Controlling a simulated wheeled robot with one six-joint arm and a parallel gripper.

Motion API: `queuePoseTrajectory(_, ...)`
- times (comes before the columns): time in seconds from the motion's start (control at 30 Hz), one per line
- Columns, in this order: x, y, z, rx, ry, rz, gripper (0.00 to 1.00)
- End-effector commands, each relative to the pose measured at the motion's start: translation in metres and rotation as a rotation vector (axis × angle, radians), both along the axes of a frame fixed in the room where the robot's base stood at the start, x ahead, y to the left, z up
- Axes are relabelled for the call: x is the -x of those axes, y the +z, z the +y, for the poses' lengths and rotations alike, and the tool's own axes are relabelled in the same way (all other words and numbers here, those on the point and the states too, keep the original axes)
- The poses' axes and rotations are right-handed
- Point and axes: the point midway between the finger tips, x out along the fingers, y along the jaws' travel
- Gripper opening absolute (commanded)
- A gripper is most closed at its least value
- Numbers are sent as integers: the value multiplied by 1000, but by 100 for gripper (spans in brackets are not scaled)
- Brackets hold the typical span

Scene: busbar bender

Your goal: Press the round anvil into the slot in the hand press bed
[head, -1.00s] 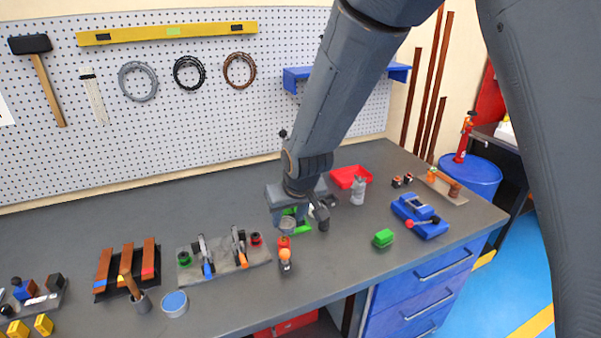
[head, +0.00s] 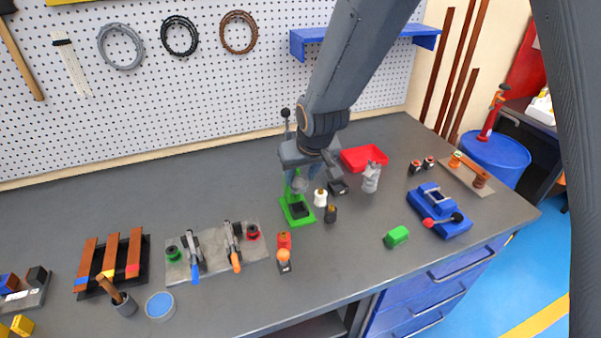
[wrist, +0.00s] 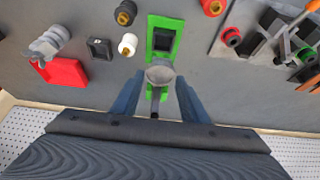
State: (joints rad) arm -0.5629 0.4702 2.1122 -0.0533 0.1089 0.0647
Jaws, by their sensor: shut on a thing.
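The green hand press (head: 297,212) stands on the bench, and its bed has a dark square slot (head: 300,209). In the wrist view the press bed (wrist: 178,22) lies ahead of my fingertips, with the dark slot (wrist: 163,40) in plain view. My gripper (head: 299,178) is above the bed, close to the press. In the wrist view my gripper (wrist: 160,80) is shut on a grey round piece (wrist: 160,74), apparently the round anvil. The piece (head: 298,184) is above the bed, apart from the slot. Its underside is hidden.
A white piece (head: 320,198) and a black piece (head: 331,214) with brass tops stand just right of the press. A dark square holder (head: 339,188), red tray (head: 364,158) and grey figure-like part (head: 371,177) are beyond. A red-orange item (head: 284,252) stands in front.

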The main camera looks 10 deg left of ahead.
Motion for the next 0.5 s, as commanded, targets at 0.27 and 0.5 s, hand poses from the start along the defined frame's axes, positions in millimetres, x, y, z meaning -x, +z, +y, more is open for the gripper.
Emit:
queuePoseTrajectory(0.27,-1,-24,0,0,1,0,9)
queuePoseTrajectory(0.5,-1,-45,0,0,2,-1,9)
